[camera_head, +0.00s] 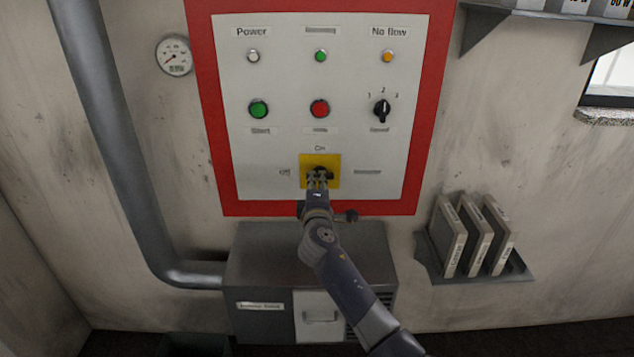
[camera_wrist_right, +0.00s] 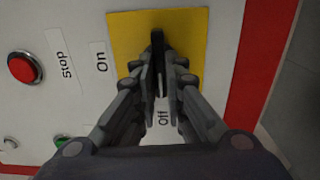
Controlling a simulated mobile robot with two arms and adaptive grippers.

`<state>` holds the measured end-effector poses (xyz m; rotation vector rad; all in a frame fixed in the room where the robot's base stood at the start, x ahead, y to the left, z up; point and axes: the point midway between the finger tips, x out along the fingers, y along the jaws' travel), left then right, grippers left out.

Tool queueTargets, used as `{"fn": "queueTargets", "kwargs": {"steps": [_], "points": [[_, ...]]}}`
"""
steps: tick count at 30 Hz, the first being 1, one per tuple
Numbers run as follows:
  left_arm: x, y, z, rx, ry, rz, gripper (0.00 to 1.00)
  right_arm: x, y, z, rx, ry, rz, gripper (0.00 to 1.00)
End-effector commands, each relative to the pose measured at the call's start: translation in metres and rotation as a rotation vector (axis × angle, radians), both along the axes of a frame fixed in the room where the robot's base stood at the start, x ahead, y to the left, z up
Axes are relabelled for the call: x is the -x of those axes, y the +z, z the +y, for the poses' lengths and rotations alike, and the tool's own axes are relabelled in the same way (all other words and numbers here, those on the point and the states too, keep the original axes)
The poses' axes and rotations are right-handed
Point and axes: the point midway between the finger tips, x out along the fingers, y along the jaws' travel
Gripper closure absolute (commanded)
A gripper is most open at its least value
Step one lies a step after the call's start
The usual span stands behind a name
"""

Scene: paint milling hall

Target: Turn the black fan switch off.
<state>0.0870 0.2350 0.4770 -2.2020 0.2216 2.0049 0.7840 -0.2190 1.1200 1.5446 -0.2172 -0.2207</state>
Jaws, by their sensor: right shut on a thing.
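The black fan switch (camera_head: 322,170) is a rotary handle on a yellow plate (camera_head: 333,161), low on the white control panel. "On" is printed above the plate and "Off" to its left. My right gripper (camera_head: 318,177) is at the switch, its fingers shut on the handle. In the right wrist view one end of the switch (camera_wrist_right: 157,38) shows between the fingers (camera_wrist_right: 160,85) against the yellow plate (camera_wrist_right: 190,30). The handle seems to lie along the line toward the "Off" label, but the fingers hide most of it. My left gripper is not in view.
The red-framed panel (camera_head: 430,95) also has a green button (camera_head: 258,109), a red button (camera_head: 320,108), a selector knob (camera_head: 382,110) and lamps. Below are a grey box (camera_head: 275,260) and a shelf with binders (camera_head: 475,237). A pipe (camera_head: 120,120) runs down the left.

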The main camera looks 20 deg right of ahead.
Motion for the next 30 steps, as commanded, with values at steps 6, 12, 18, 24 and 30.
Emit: {"fn": "queueTargets", "kwargs": {"steps": [6, 12, 18, 24, 30], "points": [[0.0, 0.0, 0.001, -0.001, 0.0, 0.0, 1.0, -0.001, 0.003, -0.002, 0.004, -0.003, -0.004, 0.69], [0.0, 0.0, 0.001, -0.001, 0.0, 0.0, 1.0, 0.0, 0.002, -0.001, 0.002, -0.001, -0.003, 0.69], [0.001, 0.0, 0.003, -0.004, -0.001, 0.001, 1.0, 0.006, 0.001, 0.002, 0.001, 0.0, -0.002, 0.69], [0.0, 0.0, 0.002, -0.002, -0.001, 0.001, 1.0, 0.033, 0.0, 0.009, 0.0, 0.001, -0.002, 0.69], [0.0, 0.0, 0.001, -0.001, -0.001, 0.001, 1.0, 0.071, 0.0, 0.02, -0.001, 0.001, -0.001, 0.69]]}}
